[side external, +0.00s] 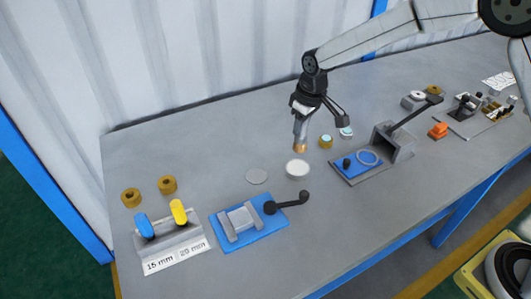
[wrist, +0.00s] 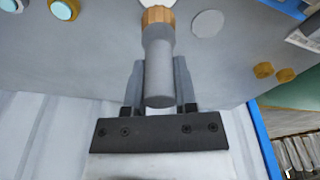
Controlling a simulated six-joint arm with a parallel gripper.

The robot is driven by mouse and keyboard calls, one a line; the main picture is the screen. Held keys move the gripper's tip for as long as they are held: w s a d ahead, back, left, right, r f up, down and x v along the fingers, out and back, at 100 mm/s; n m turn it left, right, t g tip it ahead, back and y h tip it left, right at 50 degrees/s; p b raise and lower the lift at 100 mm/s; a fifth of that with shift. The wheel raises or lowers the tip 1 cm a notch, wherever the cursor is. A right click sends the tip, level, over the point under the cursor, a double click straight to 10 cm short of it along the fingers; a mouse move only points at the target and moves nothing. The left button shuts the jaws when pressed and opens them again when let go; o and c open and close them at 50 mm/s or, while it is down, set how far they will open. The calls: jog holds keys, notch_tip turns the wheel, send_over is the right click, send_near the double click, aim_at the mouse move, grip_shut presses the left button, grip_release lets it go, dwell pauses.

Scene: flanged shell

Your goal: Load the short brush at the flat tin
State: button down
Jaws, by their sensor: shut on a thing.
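The short brush (side external: 300,133) has a grey handle and a tan tip that points down. My gripper (side external: 301,117) is shut on its handle, which also shows between the two fingers (wrist: 159,80) in the wrist view. The flat tin (side external: 297,169) is a low round piece with a white top on the table. The brush tip is above the table, close to the tin's far side in the side view; its exact height is hard to tell. In the wrist view the brush (wrist: 158,52) hides most of the tin, and a white sliver shows past the tip.
A flat grey disc (side external: 257,176) lies left of the tin. Two small teal-topped pots (side external: 326,141) (side external: 346,131) stand to the right. A blue-based fixture with a black handle (side external: 249,223) is in front, and another fixture (side external: 370,160) is at right. Brass rings (side external: 131,198) lie far left.

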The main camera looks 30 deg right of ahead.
aim_at(299, 145)
jog(key=shift+f, duration=0.1)
jog(key=shift+f, duration=2.85)
jog(key=shift+f, duration=0.65)
dwell(0.7)
jog(key=shift+r, duration=0.15)
jog(key=shift+r, duration=3.45)
jog(key=shift+s+d, duration=0.35)
jog(key=shift+d, duration=0.1)
jog(key=s+d+f+m, duration=0.1)
jog(key=s+d+m, duration=0.3)
jog(key=s+d, duration=0.5)
jog(key=shift+s+d+f+h, duration=0.35)
jog(key=shift+s+h, duration=0.05)
jog(key=shift+s, duration=1.05)
